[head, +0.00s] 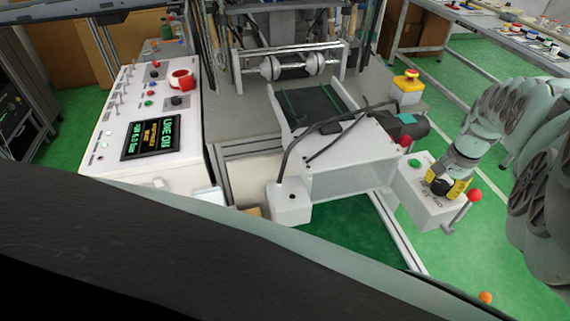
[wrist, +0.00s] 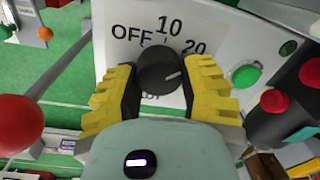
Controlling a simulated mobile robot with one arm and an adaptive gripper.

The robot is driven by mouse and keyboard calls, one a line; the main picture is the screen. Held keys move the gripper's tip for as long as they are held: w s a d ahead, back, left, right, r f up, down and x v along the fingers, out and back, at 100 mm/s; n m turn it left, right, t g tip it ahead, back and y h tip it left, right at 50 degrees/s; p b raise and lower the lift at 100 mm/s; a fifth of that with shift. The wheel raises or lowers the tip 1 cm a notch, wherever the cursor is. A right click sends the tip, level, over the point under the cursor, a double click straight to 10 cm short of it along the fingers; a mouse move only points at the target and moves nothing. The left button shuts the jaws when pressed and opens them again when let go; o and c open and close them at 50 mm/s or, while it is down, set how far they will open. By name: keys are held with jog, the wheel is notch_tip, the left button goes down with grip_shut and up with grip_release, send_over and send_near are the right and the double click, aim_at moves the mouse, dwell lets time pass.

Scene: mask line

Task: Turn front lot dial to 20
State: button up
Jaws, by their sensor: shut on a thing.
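The front lot dial (wrist: 160,72) is a round black knob on a white panel (wrist: 115,70), with OFF, 10 and 20 printed around its upper side. Part of the lower label is hidden by my gripper. My gripper (wrist: 160,78), with yellow fingers and dark pads, is shut on the dial, one finger on each side. In the head view my gripper (head: 447,187) is at the white control box (head: 418,206) on the right.
A green button (wrist: 246,75) sits right of the dial, with a red button (wrist: 274,101) further right. A lever with a red ball (wrist: 20,125) stands close on the left. In the head view, a console with a lit screen (head: 150,137) stands at left.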

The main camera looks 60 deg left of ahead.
aim_at(446, 184)
jog(key=shift+s, duration=0.1)
jog(key=o, duration=1.2)
jog(key=shift+r, duration=0.1)
jog(key=r, duration=1)
jog(key=shift+w+d, duration=0.2)
jog(key=shift+d, duration=0.05)
jog(key=shift+s+d+r, duration=0.1)
jog(key=shift+s+r, duration=0.05)
jog(key=shift+r, duration=0.7)
